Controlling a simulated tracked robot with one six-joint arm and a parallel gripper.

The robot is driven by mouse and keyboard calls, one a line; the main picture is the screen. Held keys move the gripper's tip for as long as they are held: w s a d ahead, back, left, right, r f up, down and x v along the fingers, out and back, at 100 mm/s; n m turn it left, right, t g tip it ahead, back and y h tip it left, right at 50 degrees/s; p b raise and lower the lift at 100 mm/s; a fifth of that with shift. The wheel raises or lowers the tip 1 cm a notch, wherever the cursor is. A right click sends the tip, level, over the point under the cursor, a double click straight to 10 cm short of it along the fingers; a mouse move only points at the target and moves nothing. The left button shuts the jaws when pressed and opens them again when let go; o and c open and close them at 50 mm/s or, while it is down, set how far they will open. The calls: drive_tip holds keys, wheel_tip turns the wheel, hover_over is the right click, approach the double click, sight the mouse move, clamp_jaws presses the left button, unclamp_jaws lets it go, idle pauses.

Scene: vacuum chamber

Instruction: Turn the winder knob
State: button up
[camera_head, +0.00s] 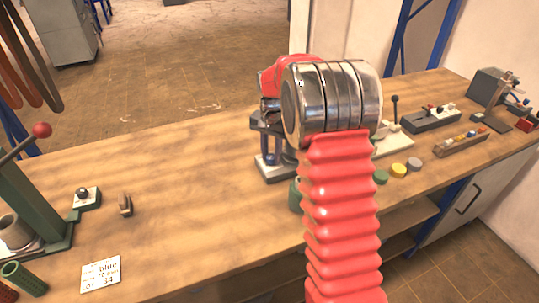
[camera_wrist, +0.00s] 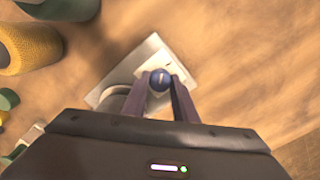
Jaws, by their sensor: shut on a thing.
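In the wrist view, my gripper (camera_wrist: 161,88) has its two purple fingers closed around a small dark blue round knob (camera_wrist: 160,79) with a pale line on its top. The knob sits over a pale, squarish base plate (camera_wrist: 152,50) on the wooden bench. A round grey part (camera_wrist: 114,97) of the device shows left of the fingers, partly hidden by them and by the gripper body. In the head view, the base (camera_head: 270,168) shows low beside my red arm. The knob cannot be made out clearly there, and my arm hides much of the device.
The wooden bench (camera_head: 190,150) has clear room left of the device. A green press with a red-balled lever (camera_head: 41,130) stands at far left. Coloured discs (camera_head: 398,170), a pale lever device (camera_head: 393,142) and a tray of small parts (camera_head: 461,144) lie to the right.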

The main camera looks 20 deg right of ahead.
sight(271, 156)
drive_tip(key=m, duration=0.5)
drive_tip(key=shift+s+f, duration=0.1)
drive_tip(key=shift+a+m, duration=0.1)
drive_tip(key=shift+m, duration=0.2)
drive_tip(key=o, duration=1)
drive_tip(key=shift+o, duration=0.2)
drive_tip(key=shift+r, duration=0.2)
wheel_tip(271, 156, up, 14)
drive_tip(key=shift+f, duration=0.25)
